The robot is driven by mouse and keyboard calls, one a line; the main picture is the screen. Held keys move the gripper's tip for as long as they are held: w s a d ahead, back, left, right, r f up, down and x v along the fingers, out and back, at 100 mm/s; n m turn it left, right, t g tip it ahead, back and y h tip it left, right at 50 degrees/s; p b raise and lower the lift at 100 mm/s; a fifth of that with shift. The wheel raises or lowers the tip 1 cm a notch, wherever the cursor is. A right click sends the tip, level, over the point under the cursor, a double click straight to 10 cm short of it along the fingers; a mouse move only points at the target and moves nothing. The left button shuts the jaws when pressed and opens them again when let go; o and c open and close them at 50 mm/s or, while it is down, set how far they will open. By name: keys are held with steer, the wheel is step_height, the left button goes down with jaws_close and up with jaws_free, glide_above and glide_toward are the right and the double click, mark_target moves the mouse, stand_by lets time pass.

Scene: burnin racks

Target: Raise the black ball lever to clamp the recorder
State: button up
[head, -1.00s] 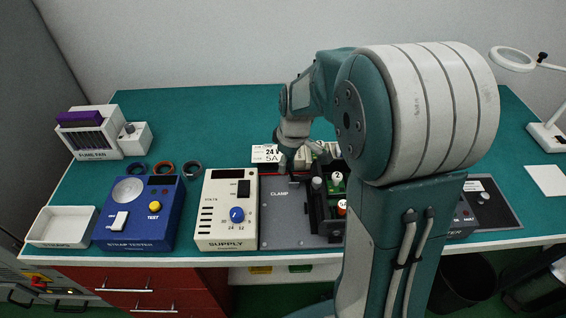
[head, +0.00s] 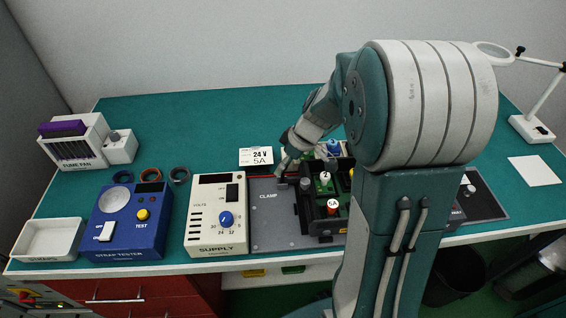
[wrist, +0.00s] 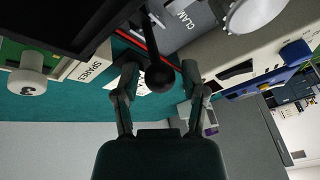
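The black ball lever (wrist: 159,77) shows in the wrist view as a dark ball on a short stem, between the two fingers of my gripper (wrist: 159,78). The fingers are apart, with a gap visible on each side of the ball. In the head view my gripper (head: 284,166) is low at the back of the grey CLAMP plate (head: 268,222), and the ball cannot be made out there. A black unit with numbered knobs, likely the recorder (head: 318,228), sits on the plate's right; my arm partly hides it. Its black edge fills the wrist view's upper left.
The cream SUPPLY box (head: 208,222) stands just left of the plate, with the blue STRAP TESTER (head: 125,238) beyond it. A 24 V 5A card (head: 256,157) is behind the plate. A white numbered knob (wrist: 27,84) is left in the wrist view.

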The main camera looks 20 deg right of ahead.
steer(key=shift+w+r, duration=0.1)
steer(key=shift+r, duration=0.05)
steer(key=shift+d+r, duration=0.1)
steer(key=v, duration=1.1)
steer(key=shift+r, duration=0.25)
steer(key=shift+d, duration=0.15)
steer(key=s+a+r+m+t+h, duration=0.1)
steer(key=s+a+m+t+h, duration=0.1)
steer(key=s+a, duration=0.3)
steer(key=s+a+r+m+t+h, duration=0.1)
steer(key=s+a+m, duration=0.4)
steer(key=s, duration=0.7)
steer(key=shift+a+r+t+h, duration=0.4)
steer(key=shift+a+r+h, duration=0.1)
steer(key=shift+r+h, duration=0.25)
